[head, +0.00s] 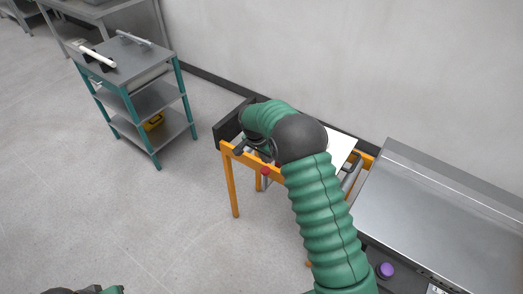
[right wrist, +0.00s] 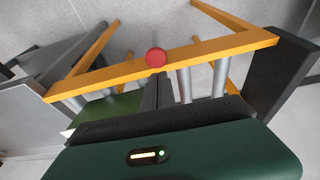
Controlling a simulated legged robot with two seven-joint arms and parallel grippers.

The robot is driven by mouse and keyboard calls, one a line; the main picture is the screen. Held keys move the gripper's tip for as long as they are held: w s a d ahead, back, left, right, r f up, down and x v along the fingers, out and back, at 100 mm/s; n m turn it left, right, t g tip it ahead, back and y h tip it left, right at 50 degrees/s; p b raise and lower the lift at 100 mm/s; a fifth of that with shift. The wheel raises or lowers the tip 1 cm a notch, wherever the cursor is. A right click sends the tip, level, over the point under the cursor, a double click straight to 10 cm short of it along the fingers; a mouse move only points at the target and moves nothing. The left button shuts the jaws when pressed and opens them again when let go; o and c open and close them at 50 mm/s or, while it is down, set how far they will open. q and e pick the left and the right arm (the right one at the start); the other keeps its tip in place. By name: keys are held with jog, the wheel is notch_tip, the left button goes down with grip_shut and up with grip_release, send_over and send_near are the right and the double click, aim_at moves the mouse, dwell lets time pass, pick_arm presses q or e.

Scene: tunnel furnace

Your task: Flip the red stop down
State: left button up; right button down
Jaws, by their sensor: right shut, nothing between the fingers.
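The red stop shows as a round red knob (head: 265,171) at the orange rail of the roller stand in the head view. In the right wrist view the red knob (right wrist: 156,57) lies just beyond my fingertips, in front of the orange rail (right wrist: 205,49). My right gripper (head: 240,150) is over the stand, partly hidden by my own wrist; its fingers (right wrist: 157,88) are shut and empty in the wrist view. I cannot tell whether they touch the knob. A dark and green part of my left arm (head: 88,290) shows at the bottom left edge; its fingers cannot be made out.
A steel-topped machine (head: 440,215) with a purple button (head: 385,270) stands at the right. A teal-legged cart (head: 135,65) stands at the back left. The floor at the left is clear.

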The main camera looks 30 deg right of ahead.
aim_at(266, 168)
notch_tip(266, 168, down, 3)
jog(key=shift+a, duration=0.1)
jog(key=shift+a+f, duration=0.15)
jog(key=shift+f, duration=0.25)
